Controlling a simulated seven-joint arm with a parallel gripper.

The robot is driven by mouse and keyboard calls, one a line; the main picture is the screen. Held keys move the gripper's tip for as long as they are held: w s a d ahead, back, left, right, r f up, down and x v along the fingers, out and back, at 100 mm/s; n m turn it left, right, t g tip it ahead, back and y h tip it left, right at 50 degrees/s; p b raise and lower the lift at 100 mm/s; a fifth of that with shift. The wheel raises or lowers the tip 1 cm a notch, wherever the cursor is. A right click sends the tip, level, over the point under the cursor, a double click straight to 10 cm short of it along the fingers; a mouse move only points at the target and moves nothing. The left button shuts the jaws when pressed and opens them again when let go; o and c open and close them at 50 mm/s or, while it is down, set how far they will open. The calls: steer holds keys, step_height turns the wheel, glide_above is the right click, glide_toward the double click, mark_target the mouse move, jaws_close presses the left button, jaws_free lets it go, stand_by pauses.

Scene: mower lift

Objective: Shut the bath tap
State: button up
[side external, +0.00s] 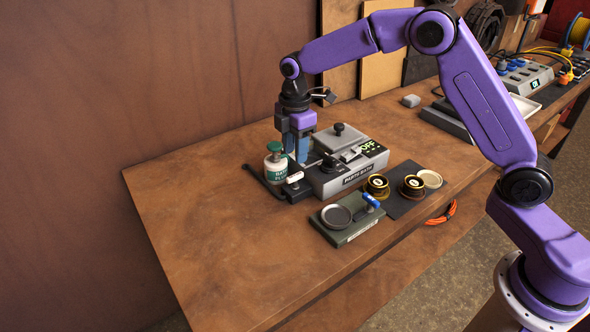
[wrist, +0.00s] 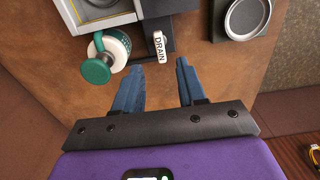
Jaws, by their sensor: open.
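The parts bath (side external: 343,176) is a grey box on the bench with a display that reads OFF. A dark block stands at its left end. On the block is a white handle (side external: 294,178), marked DRAIN in the wrist view (wrist: 159,47); it looks like the bath tap. My gripper (side external: 297,161) points down above the block. In the wrist view my gripper (wrist: 159,67) is open, with its blue fingers apart and nothing between the tips. The handle's near end shows just beyond the gap between the tips. I cannot tell whether a finger touches it.
A white bottle (side external: 275,169) with a green cap (wrist: 96,71) stands close to the left of the handle. A dark tray (side external: 350,228) with a round dish lies in front of the bath. Brass pots (side external: 377,187) stand to the right. The bench's left part is clear.

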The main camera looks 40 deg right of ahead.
mark_target(295, 175)
step_height(295, 175, down, 7)
steer(key=shift+r, duration=0.1)
steer(key=shift+c, duration=0.3)
jaws_close()
